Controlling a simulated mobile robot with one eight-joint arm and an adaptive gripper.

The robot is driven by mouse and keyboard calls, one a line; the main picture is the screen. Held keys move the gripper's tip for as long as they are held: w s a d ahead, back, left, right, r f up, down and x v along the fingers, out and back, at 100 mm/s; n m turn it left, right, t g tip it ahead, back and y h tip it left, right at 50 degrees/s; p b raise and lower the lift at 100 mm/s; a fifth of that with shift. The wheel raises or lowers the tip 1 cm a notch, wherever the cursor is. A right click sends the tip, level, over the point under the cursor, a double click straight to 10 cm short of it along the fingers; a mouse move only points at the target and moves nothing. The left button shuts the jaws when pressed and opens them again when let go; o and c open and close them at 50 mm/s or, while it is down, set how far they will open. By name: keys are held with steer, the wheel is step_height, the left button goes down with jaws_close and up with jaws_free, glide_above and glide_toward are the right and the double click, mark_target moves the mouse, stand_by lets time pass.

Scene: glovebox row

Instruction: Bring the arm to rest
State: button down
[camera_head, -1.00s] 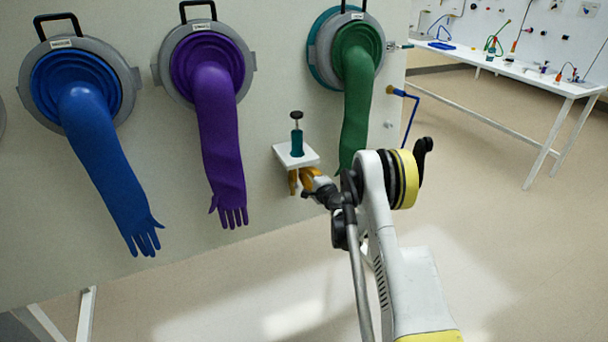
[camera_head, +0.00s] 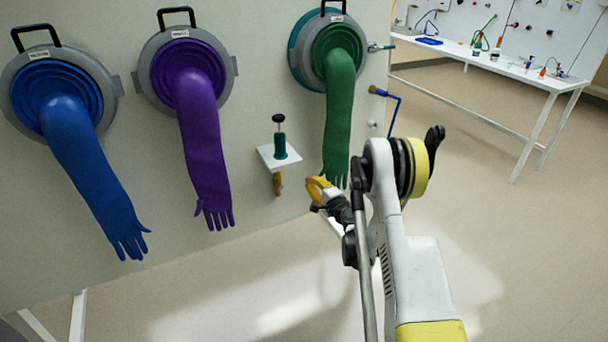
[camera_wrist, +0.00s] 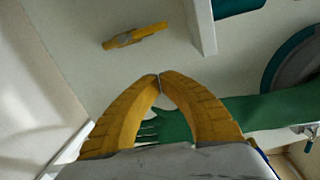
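My gripper (camera_head: 314,187) has yellow fingers and is in front of the pale panel, right of and a little below the small white shelf (camera_head: 266,159). In the wrist view its fingertips meet (camera_wrist: 160,76), with nothing held between them. My arm reaches up from the lower right of the head view, bent at the elbow. A yellow piece (camera_head: 278,184) shows below the shelf, apart from my gripper; it also appears in the wrist view (camera_wrist: 135,36). A teal item with a black knob (camera_head: 280,145) stands on the shelf.
A blue glove (camera_head: 88,175), a purple glove (camera_head: 203,150) and a green glove (camera_head: 340,110) hang from ports. The green one is close behind my gripper. A brass-ended blue hose (camera_head: 385,94) sticks out at the panel's edge. A white bench (camera_head: 540,82) stands back right; floor between is clear.

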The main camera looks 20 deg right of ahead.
steer(key=shift+s, duration=0.5)
steer(key=shift+r, duration=0.1)
steer(key=s+a+r+n+g+y, duration=0.1)
steer(key=s+a+r+n+g, duration=0.3)
steer(key=a+r, duration=0.5)
steer(key=s+a+r+n+g+y, duration=0.1)
steer(key=s+a+r+n, duration=0.45)
steer(key=a+r, duration=0.4)
steer(key=s+a+r+n+g+h, duration=0.1)
steer(key=s+n, duration=0.3)
steer(key=s, duration=1.1)
steer(key=s+a+n+g+h, duration=0.1)
steer(key=s+n, duration=0.4)
steer(key=s, duration=1)
steer(key=g+h, duration=0.1)
steer(key=g, duration=0.1)
steer(key=shift+s+a+r+g, duration=0.15)
steer(key=shift+s+r+g, duration=0.2)
steer(key=shift+g, duration=0.05)
